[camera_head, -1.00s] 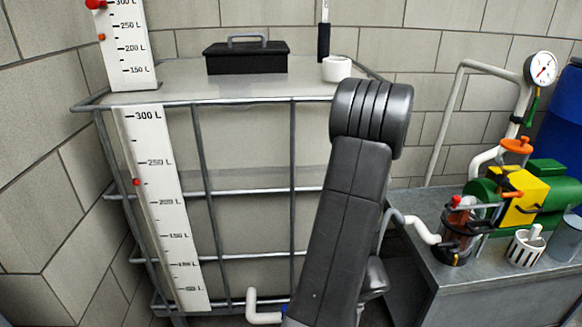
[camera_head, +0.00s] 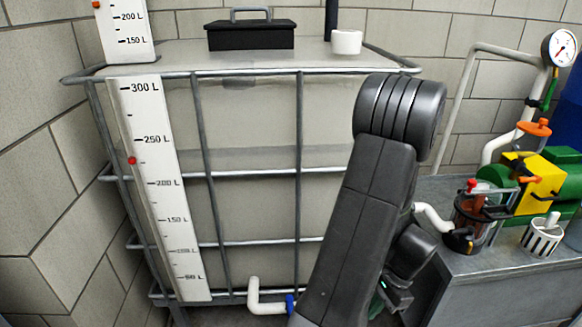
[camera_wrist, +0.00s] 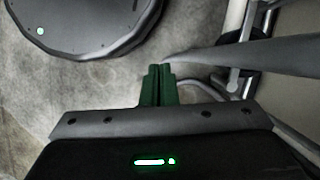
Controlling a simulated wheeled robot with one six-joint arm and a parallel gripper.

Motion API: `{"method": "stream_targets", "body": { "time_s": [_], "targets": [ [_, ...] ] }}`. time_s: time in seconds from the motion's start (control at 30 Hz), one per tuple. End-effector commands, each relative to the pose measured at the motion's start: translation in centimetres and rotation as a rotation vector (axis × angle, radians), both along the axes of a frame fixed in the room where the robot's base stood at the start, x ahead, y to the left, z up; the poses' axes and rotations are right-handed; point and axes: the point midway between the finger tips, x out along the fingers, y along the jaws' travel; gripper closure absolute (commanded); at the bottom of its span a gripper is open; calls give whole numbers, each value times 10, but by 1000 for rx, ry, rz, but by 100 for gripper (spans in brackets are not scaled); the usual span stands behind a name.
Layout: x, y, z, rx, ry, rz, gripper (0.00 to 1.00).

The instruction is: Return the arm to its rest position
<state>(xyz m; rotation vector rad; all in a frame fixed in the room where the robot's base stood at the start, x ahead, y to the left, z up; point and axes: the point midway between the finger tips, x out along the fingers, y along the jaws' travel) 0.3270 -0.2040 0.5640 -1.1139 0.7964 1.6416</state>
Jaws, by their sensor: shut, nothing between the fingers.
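My gripper (camera_wrist: 159,70) shows in the wrist view, its two green fingers pressed together with nothing between them.
The caged tank (camera_head: 250,120) with a litre scale (camera_head: 158,185) stands left and behind my arm. A black toolbox (camera_head: 250,37) and a white cup (camera_head: 346,42) are on top. A metal bench (camera_head: 490,275) at right carries a green and yellow pump (camera_head: 530,185), a filter housing (camera_head: 470,215) and a slotted white basket (camera_head: 541,236).

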Motion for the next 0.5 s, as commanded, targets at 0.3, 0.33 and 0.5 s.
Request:
{"method": "stream_targets", "body": {
  "time_s": [0.3, 0.33, 0.5],
  "targets": [
    [13, -38, 31, -1, -1, -8, 100],
    [14, -40, 34, -1, -3, -8, 100],
    [15, -43, 43, 1, 0, -10, 100]
  ]
}}
